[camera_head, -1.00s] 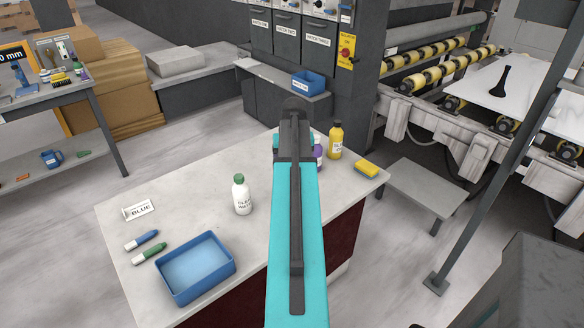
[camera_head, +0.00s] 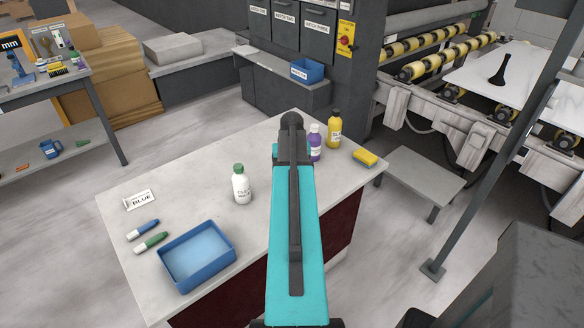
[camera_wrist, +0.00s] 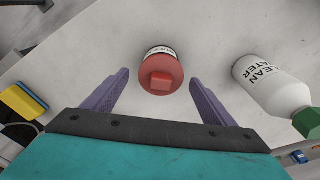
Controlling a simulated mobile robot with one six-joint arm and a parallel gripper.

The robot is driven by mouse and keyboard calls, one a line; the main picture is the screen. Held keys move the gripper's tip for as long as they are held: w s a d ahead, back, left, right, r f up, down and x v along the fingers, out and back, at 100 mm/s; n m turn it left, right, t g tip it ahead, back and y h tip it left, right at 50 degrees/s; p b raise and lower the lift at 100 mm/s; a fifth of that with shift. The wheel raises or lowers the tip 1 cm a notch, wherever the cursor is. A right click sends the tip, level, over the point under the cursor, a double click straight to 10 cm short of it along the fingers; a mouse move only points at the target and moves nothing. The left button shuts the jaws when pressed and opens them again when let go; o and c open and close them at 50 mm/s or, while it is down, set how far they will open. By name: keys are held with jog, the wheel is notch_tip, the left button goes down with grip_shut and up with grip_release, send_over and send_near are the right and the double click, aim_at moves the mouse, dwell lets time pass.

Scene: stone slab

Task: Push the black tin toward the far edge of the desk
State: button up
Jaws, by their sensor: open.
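No plainly black tin shows in either view. In the wrist view, a container with a red lid and square red knob (camera_wrist: 161,76) stands on the pale stone desk (camera_wrist: 215,30); a strip of white label shows, and its body colour is hard to tell. My gripper (camera_wrist: 158,74) is open, with purple fingers on either side of this container and visible gaps to both. In the head view my teal arm hides the gripper and this container. The desk (camera_head: 190,180) shows there too, its far edge partly behind my arm.
A white clean-water bottle (camera_head: 241,184) stands left of my arm; it lies to the right in the wrist view (camera_wrist: 272,85). Purple (camera_head: 315,143) and yellow (camera_head: 334,130) bottles and a sponge (camera_head: 365,157) are at right. A blue tray (camera_head: 197,256), markers and BLUE card occupy the left.

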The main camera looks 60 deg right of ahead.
jog(key=shift+w+d+f+p, duration=0.1)
jog(key=shift+f+p, duration=0.15)
jog(key=shift+f, duration=1)
jog(key=shift+w+d+f+p, duration=0.1)
jog(key=shift+f+p, duration=0.15)
jog(key=shift+f, duration=1)
jog(key=c, duration=1.2)
jog(key=shift+c, duration=0.2)
jog(key=shift+w+d, duration=0.1)
jog(key=shift+w, duration=0.05)
